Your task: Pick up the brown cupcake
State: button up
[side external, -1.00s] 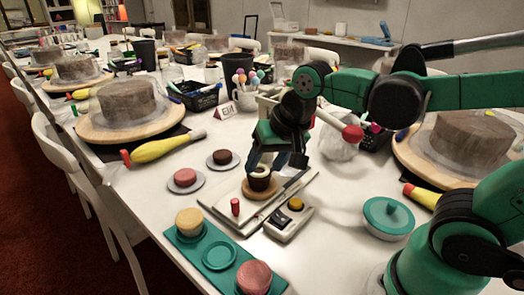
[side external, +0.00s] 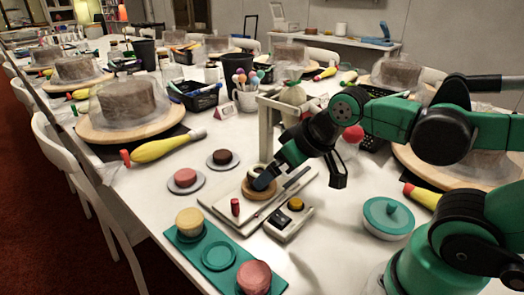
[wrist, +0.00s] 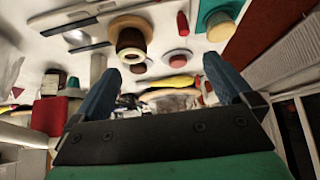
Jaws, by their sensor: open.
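A dark brown cupcake (side external: 222,156) sits on a small grey saucer, left of and behind the wooden disc in the side view. It also shows in the wrist view (wrist: 138,68), beyond and between my fingers. A dark brown piece with a cream ring top (wrist: 131,40) stands on the round wooden disc (wrist: 115,24); in the side view a finger partly hides it. My gripper (side external: 301,180) is open, tilted, with its blue fingers spread. In the wrist view, nothing is between the fingertips (wrist: 163,64); contact with the ring-topped piece cannot be told.
A pink cake (side external: 185,177) sits on another saucer. A green tray (side external: 219,254) with a yellow and a pink cake is at the front. A red peg (side external: 235,206) stands on the pale board. A beige frame (side external: 266,135) stands behind my gripper, close to it.

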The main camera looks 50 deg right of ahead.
jog(key=m+g+h, duration=0.4)
jog(key=m+h, duration=0.3)
send_over(253, 178)
jog(key=s+a, duration=0.2)
jog(key=s, duration=0.1)
notch_tip(253, 178, down, 3)
jog(key=f+m+h, duration=0.1)
jog(key=m, duration=0.1)
jog(key=w+a+f+m+h, duration=0.1)
jog(key=m+h, duration=0.1)
jog(key=w+f+m+h, duration=0.1)
jog(key=m, duration=0.1)
jog(key=shift+w+a+g+h, duration=0.2)
jog(key=shift+w+g+h, duration=0.05)
jog(key=shift+g+h, duration=0.05)
jog(key=m, duration=0.1)
jog(key=f+m+h, duration=0.1)
jog(key=m, duration=0.1)
jog(key=shift+s+a+f+h, duration=0.15)
jog(key=shift+a+f+h, duration=0.05)
jog(key=shift+a+h, duration=0.1)
jog(key=shift+x, duration=2.7)
